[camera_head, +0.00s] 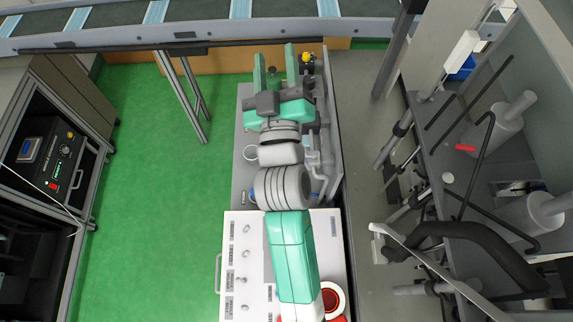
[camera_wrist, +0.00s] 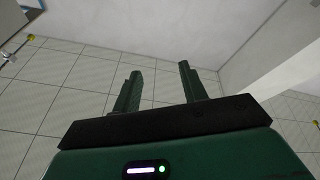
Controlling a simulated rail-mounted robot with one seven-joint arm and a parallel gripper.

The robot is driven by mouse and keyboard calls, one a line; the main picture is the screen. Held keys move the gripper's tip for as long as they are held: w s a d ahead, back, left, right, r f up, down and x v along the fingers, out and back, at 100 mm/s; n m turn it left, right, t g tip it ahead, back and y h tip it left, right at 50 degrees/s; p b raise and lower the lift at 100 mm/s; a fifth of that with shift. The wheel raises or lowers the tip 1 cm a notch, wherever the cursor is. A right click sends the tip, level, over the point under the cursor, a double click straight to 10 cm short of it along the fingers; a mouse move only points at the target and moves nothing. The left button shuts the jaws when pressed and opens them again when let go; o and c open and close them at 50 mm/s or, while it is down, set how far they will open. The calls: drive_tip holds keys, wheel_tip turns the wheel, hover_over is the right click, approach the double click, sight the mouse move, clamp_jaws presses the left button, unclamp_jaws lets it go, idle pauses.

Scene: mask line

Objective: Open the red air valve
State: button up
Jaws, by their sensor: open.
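A small red piece (camera_head: 465,147), which looks like the red air valve's handle, sits inside the grey machine on the right in the head view. It is too small to tell its setting. My gripper (camera_head: 275,58) is at the top middle of the head view, far to the left of the red piece, with nothing between its fingers. The wrist view shows the two green fingers (camera_wrist: 158,72) apart and empty, facing light tiles and pale walls. The red piece does not show in the wrist view.
A conveyor (camera_head: 200,28) runs across the top on metal legs. The machine frame (camera_head: 423,190) on the right has black rods and hoses (camera_head: 480,165) around the red piece. A cart with a control box (camera_head: 45,160) stands left. Green floor (camera_head: 160,200) is clear between.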

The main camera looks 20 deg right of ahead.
drive_tip(key=s+d+f+n+g+y+b, duration=0.1)
drive_tip(key=s+f+n+b, duration=0.1)
drive_tip(key=f, duration=1.1)
drive_tip(key=s+f+n+g+y+b, duration=0.1)
drive_tip(key=s+f+n+y+b, duration=0.15)
drive_tip(key=f, duration=1.15)
drive_tip(key=s+d+f+n+g+b, duration=0.1)
drive_tip(key=f+n, duration=0.2)
drive_tip(key=f, duration=1)
drive_tip(key=w, duration=0.2)
drive_tip(key=w+b, duration=0.1)
drive_tip(key=w, duration=0.2)
drive_tip(key=w+b, duration=0.1)
drive_tip(key=w, duration=0.2)
drive_tip(key=shift+d+f, duration=0.1)
drive_tip(key=shift+d, duration=0.2)
drive_tip(key=shift+c, duration=0.4)
clamp_jaws()
drive_tip(key=shift+y, duration=0.35)
